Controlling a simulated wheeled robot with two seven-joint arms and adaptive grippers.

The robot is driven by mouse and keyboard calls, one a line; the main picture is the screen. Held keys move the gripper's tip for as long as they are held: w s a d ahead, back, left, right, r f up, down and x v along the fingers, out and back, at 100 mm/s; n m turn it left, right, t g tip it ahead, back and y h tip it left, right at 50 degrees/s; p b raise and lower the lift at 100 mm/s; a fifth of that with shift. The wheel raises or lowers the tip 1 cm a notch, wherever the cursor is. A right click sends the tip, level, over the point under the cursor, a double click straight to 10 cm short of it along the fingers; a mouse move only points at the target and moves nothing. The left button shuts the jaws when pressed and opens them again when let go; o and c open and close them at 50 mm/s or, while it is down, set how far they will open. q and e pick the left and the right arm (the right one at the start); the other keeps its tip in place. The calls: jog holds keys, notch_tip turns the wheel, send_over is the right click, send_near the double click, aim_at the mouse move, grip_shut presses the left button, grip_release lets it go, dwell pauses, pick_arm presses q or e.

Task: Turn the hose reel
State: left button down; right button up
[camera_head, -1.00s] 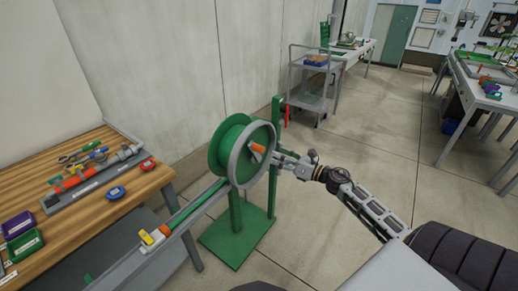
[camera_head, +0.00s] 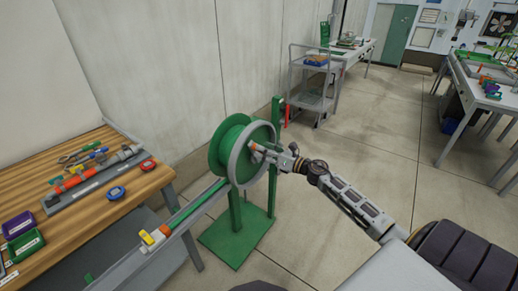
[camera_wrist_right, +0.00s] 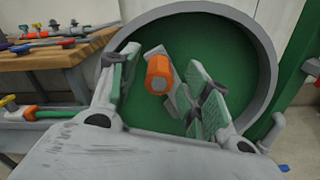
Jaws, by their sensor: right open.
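The hose reel (camera_head: 232,150) is a green drum with a grey rim on a green post and base plate. Its face and grey rim fill much of the right wrist view (camera_wrist_right: 225,45). An orange crank handle (camera_wrist_right: 159,74) sticks out from a grey crank arm on that face; it also shows in the head view (camera_head: 259,148). My right gripper (camera_wrist_right: 170,82) is open at the reel's face, with its fingers on either side of the orange handle. The fingers do not look closed on it. My left gripper is out of view.
A wooden bench (camera_head: 70,218) with tools, a grey fixture and small coloured bins stands left of the reel. A grey rail (camera_head: 165,240) with a green hose runs between bench and reel. A grey cart (camera_head: 309,85) stands behind.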

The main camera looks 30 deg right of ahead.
jog(key=shift+x, duration=1.6)
grip_shut()
